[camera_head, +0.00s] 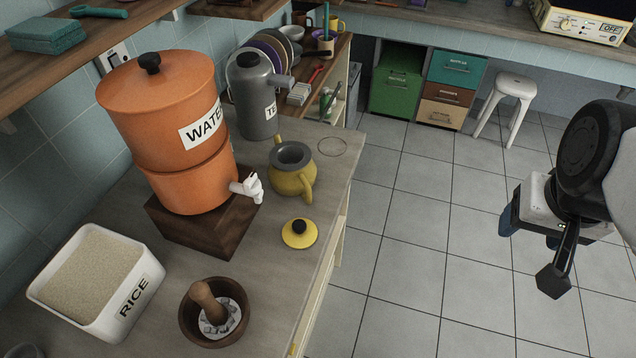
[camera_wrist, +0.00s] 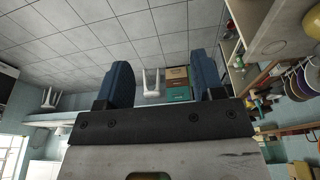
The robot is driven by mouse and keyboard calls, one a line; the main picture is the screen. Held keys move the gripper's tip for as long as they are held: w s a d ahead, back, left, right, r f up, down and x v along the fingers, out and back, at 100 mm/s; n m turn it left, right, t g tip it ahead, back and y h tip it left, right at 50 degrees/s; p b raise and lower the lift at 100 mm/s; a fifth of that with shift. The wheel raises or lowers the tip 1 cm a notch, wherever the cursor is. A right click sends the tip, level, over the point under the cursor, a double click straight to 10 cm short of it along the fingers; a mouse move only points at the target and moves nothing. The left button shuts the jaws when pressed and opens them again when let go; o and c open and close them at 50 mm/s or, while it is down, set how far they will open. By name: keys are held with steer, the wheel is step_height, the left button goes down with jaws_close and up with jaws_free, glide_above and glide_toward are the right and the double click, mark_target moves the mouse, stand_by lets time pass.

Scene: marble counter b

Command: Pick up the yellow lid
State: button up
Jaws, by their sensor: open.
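The yellow lid (camera_head: 299,234) with a black knob lies flat on the counter, knob up, near the counter's right edge in the head view. The yellow pot (camera_head: 292,177) stands just behind it with its top open, showing a grey rim. My gripper (camera_head: 528,250) hangs over the tiled floor at the right, well away from the counter and the lid. In the wrist view my gripper (camera_wrist: 166,85) shows two blue fingers spread wide apart with nothing between them. The lid cannot be made out in the wrist view.
An orange water container (camera_head: 165,110) stands on a wooden block (camera_head: 190,232) left of the lid. A mortar with pestle (camera_head: 190,325) and a white rice bin (camera_head: 70,310) are in front. A grey kettle (camera_head: 252,100) stands behind. The counter immediately around the lid is clear.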

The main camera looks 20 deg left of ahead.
mark_target(304, 228)
steer(key=w+a+f+n+t+y, duration=0.1)
steer(key=w+a+f+n+t, duration=0.3)
steer(key=w, duration=0.3)
steer(key=w+a+f+n+t, duration=0.2)
steer(key=w+a+f, duration=0.25)
steer(key=w, duration=0.25)
steer(key=a+f+n+y, duration=0.3)
steer(key=a+f+y, duration=0.2)
steer(key=a, duration=0.4)
steer(key=s+a+f+n+g+y, duration=0.1)
steer(key=s+a+f+n+y, duration=0.1)
steer(key=s+a, duration=0.1)
steer(key=s+a+f+n+g+y, duration=0.2)
steer(key=s+a+y, duration=0.1)
steer(key=a, duration=0.3)
steer(key=s+a+f+n+g+y, duration=0.2)
steer(key=s+a+f+y, duration=0.1)
steer(key=s+a, duration=0.1)
steer(key=shift+s+a+n, duration=0.15)
steer(key=shift+s+n, duration=0.25)
steer(key=shift+s+a+g+y, duration=0.15)
steer(key=shift+s+g+y, duration=0.15)
steer(key=shift+g, duration=0.1)
